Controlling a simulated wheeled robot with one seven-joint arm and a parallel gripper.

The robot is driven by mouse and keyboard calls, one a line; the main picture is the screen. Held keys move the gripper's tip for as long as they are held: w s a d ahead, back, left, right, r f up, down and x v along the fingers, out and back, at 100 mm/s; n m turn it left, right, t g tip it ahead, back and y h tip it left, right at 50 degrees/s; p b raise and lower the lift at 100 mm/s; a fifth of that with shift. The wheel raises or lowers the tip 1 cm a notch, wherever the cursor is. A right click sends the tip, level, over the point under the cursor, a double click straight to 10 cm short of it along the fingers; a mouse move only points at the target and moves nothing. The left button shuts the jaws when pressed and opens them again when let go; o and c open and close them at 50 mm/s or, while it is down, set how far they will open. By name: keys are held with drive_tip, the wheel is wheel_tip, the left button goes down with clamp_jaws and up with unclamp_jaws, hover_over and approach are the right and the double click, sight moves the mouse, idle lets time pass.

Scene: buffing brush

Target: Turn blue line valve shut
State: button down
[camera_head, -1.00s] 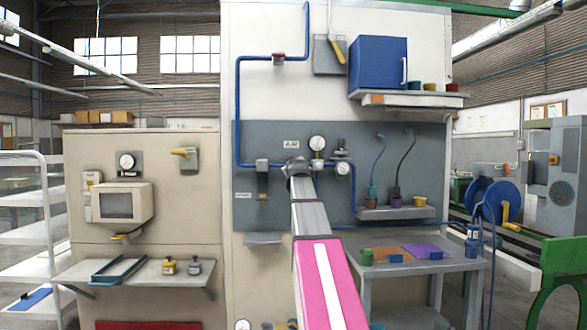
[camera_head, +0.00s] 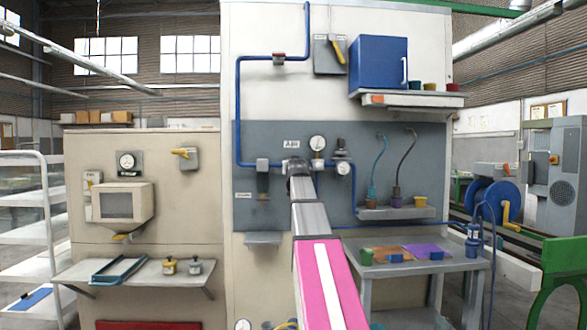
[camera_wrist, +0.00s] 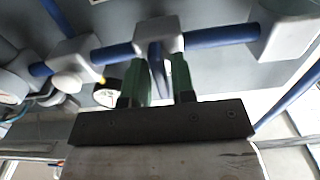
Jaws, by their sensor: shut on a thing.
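The blue line (camera_head: 238,110) runs down the white wall and across the grey panel. In the wrist view the blue pipe (camera_wrist: 215,36) crosses the top, with a grey valve body (camera_wrist: 158,33) on it. A narrow dark blue handle (camera_wrist: 158,58) extends from this body between the two green fingers of my gripper (camera_wrist: 160,75). The gripper is shut on the handle; its lower part is partly hidden. In the head view my gripper (camera_head: 296,172) is at the panel beneath the "AIR" label, and my arm hides most of the valve.
A round gauge (camera_head: 317,143) and a regulator (camera_head: 342,150) sit just right of my gripper. A small shelf (camera_head: 396,212) with cups and hoses is farther right. A grey bench (camera_head: 420,262) stands below right. A filter unit (camera_head: 262,175) hangs left.

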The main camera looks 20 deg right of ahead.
idle(0.3)
drive_tip(key=c, duration=1.2)
unclamp_jaws()
drive_tip(key=v, duration=1)
drive_tip(key=shift+s+a, duration=0.1)
drive_tip(key=shift+s, duration=0.3)
